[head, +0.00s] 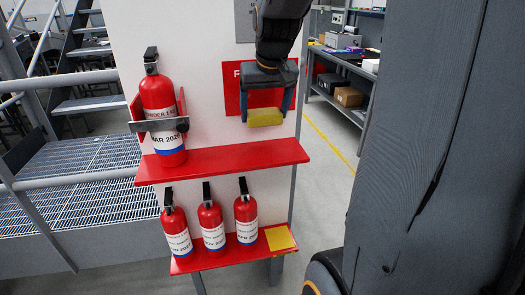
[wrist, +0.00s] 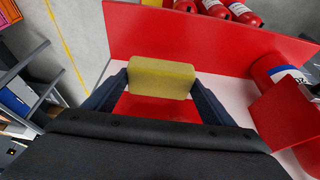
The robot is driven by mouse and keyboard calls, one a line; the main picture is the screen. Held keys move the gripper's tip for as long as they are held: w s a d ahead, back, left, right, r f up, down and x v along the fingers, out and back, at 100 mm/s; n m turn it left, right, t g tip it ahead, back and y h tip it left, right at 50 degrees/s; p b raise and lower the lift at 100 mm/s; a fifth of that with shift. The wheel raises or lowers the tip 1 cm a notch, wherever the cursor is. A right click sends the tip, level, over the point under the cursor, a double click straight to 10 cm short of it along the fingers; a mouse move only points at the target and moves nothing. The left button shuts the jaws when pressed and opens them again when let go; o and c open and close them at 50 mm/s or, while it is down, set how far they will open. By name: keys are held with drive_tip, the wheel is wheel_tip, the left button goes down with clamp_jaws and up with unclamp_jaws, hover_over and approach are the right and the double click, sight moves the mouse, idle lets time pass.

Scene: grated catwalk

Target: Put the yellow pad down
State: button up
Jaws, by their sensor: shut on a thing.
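My gripper (head: 264,113) is shut on the yellow pad (head: 265,119), a small block held across between the two fingers. It hangs above the right part of the upper red shelf (head: 222,160), apart from it, in front of a red sign (head: 232,90). In the wrist view the pad (wrist: 161,77) sits between the fingertips, with the red shelf (wrist: 225,38) beyond it. A flat yellow square (head: 279,238) lies on the right end of the lower red shelf (head: 262,250).
A large fire extinguisher (head: 160,105) stands in a bracket at the upper shelf's left. Three smaller ones, the nearest to the yellow square at right (head: 246,218), stand on the lower shelf. A workbench (head: 340,105) stands behind right. The upper shelf's right half is clear.

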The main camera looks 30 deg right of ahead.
wheel_tip(320, 180, down, 8)
drive_tip(key=shift+s+f+p, duration=0.1)
drive_tip(key=shift+f+p, duration=0.05)
drive_tip(key=shift+p, duration=0.85)
drive_tip(key=shift+f+p, duration=0.45)
drive_tip(key=shift+f, duration=0.2)
drive_tip(key=o, duration=0.9)
drive_tip(key=shift+f+b, duration=0.2)
drive_tip(key=shift+b, duration=0.25)
drive_tip(key=b+v, duration=0.2)
drive_tip(key=v, duration=0.5)
drive_tip(key=s+a+f+n+g, duration=0.1)
drive_tip(key=s+a+f, duration=0.3)
drive_tip(key=s+a+f+n+g, duration=0.1)
drive_tip(key=s+a+f, duration=0.3)
drive_tip(key=a, duration=0.1)
drive_tip(key=s+a+f+n+y, duration=0.1)
drive_tip(key=s+a+f, duration=0.3)
drive_tip(key=a, duration=0.1)
drive_tip(key=shift+s+g, duration=0.2)
drive_tip(key=shift+g, duration=0.2)
